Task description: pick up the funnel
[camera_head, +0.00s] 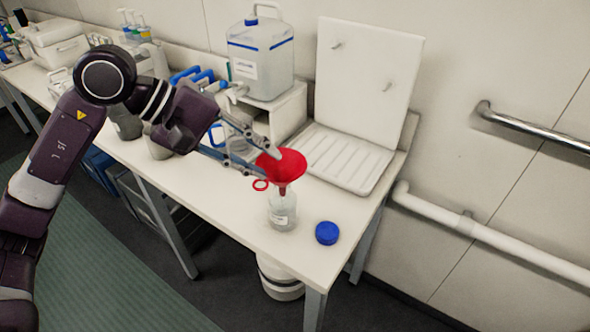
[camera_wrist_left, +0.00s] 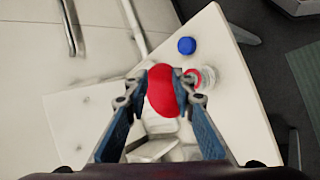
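My right gripper is not in view.
A blue cap (camera_head: 327,233) lies right of the bottle. A red ring (camera_head: 261,184) is beside the bottle neck. A white drying rack (camera_head: 370,90) and a blue-trimmed carboy (camera_head: 258,60) stand behind. The table (camera_head: 235,205) is bare left of the bottle.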

